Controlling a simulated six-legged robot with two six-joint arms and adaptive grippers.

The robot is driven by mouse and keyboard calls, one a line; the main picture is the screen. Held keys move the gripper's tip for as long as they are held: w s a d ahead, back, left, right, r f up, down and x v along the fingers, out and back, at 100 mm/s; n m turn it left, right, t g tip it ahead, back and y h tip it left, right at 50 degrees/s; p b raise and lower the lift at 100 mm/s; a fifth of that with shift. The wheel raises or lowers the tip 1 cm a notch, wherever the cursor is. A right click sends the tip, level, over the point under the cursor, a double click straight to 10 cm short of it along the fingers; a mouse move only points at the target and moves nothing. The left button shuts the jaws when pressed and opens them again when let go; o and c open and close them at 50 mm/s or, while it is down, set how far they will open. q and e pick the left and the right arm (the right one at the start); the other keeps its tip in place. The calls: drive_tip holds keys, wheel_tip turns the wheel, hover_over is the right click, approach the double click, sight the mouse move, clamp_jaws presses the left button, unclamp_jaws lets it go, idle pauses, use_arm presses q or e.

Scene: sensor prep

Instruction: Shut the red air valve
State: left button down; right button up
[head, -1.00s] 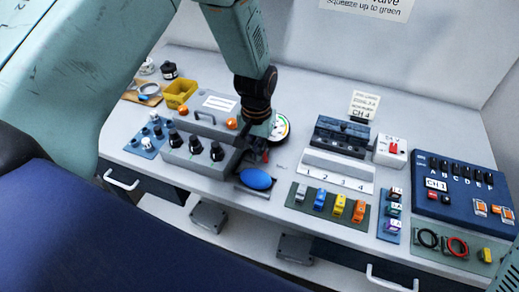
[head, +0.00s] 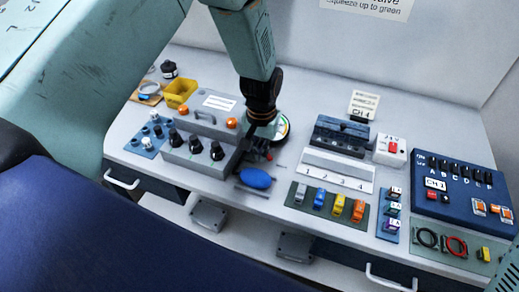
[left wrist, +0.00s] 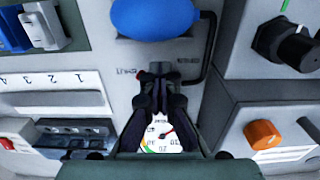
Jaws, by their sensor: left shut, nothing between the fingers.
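A small red part, seemingly the red air valve (head: 268,157), shows just right of my left gripper (head: 249,148) in the head view. It lies between the blue bulb (head: 256,178) and the round gauge (head: 284,128). In the left wrist view the left gripper (left wrist: 159,73) is shut and empty, its tips pointing at the panel just below the blue bulb (left wrist: 152,18). The gauge (left wrist: 160,135) shows between its fingers, with a red needle. My right gripper is out of view.
A grey box with black knobs (head: 194,148) stands close left of the gripper. A black bent tube or handle (left wrist: 211,55) runs beside the bulb. A numbered white rack (head: 336,172) and colored connectors (head: 339,205) lie to the right.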

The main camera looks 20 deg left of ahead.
sight(270, 157)
use_arm(q)
drive_tip(key=shift+s+d+f, duration=0.2)
drive_tip(key=shift+s, duration=0.05)
drive_tip(key=shift+w+d, duration=0.2)
drive_tip(key=shift+d, duration=0.1)
idle(0.4)
drive_tip(key=shift+w+d+r, duration=0.15)
drive_tip(key=shift+w+d, duration=0.3)
drive_tip(key=shift+w, duration=0.2)
drive_tip(key=shift+w+d, duration=0.15)
drive_tip(key=shift+w, duration=0.2)
drive_tip(key=shift+r+p, duration=0.15)
drive_tip(key=shift+p, duration=0.2)
drive_tip(key=shift+s+r+p, duration=0.15)
drive_tip(key=shift+r+p, duration=1.3)
drive_tip(key=shift+s+r+p, duration=0.15)
drive_tip(key=shift+r+p, duration=1.25)
drive_tip(key=shift+r, duration=0.05)
